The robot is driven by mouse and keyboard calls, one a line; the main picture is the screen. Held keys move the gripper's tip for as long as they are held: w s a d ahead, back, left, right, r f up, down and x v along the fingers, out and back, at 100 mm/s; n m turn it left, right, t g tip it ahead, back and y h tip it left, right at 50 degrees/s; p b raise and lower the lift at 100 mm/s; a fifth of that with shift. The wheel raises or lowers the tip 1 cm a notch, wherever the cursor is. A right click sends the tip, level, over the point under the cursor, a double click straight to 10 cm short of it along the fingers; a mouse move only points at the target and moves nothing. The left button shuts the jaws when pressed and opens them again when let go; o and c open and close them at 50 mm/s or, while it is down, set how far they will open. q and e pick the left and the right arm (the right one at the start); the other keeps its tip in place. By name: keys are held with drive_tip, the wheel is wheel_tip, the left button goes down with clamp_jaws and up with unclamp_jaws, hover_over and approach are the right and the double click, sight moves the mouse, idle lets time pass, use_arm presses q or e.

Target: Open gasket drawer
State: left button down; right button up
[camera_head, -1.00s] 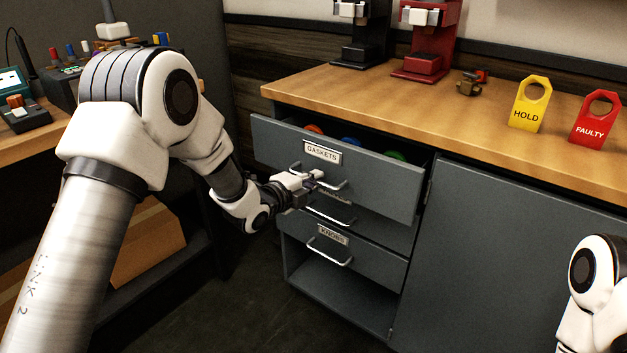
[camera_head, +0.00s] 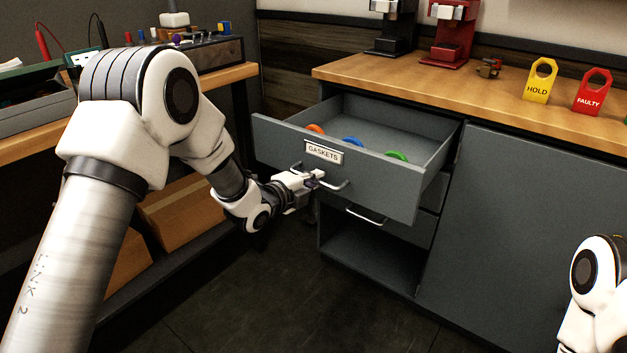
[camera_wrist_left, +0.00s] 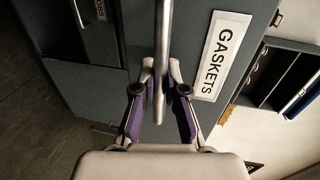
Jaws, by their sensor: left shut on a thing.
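The gasket drawer (camera_head: 345,165), grey with a white GASKETS label (camera_head: 323,152), is pulled well out of the cabinet. Inside it lie an orange gasket (camera_head: 316,129), a blue gasket (camera_head: 352,141) and a green gasket (camera_head: 397,156). My left gripper (camera_head: 312,181) is shut on the drawer's metal handle (camera_head: 338,187). In the left wrist view, the fingers of the left gripper (camera_wrist_left: 160,85) close on both sides of the handle bar (camera_wrist_left: 163,35), beside the label. Only part of my right arm shows at the lower right; its gripper is out of frame.
Lower drawers sit under the open one, with an open shelf (camera_head: 370,262) below. A yellow HOLD tag (camera_head: 538,82), a red FAULTY tag (camera_head: 592,95), a small brass part (camera_head: 488,68) and a red brewer (camera_head: 450,35) stand on the wooden counter (camera_head: 400,80).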

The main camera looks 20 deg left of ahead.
use_arm(q)
drive_tip(key=shift+s, duration=0.1)
drive_tip(key=c, duration=1.2)
unclamp_jaws()
drive_tip(key=v, duration=1.2)
